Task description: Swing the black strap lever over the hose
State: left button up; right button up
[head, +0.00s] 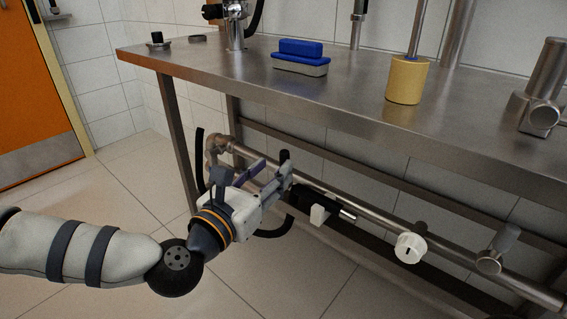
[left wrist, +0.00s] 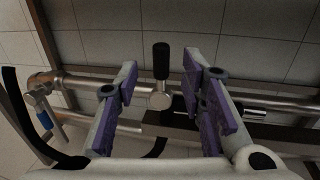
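An upright black grip on a round metal hub, which looks like the lever (left wrist: 161,62), shows in the left wrist view between my finger pads. In the head view its black top (head: 285,157) shows just past my fingers. My left gripper (head: 275,172) is open, its purple pads (left wrist: 163,95) apart on either side of the hub; I cannot tell whether they touch it. A curved black band, perhaps the hose (left wrist: 14,95), runs down the left of the wrist view. In the head view, dark curved pieces (head: 200,160) show beside my gripper, partly hidden by it.
A steel table (head: 330,95) overhangs the pipe (head: 375,218). A white knob (head: 410,247) and a metal stub (head: 489,262) sit along the pipe to the right. A blue-handled fitting (left wrist: 45,120) is at left in the wrist view. Open tiled floor lies in front.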

aim_at(282, 161)
pick_arm(q)
jog(key=x, duration=0.5)
jog(key=shift+w+d+b, duration=0.2)
jog(key=shift+w+b, duration=0.1)
jog(key=shift+b, duration=0.1)
grip_shut()
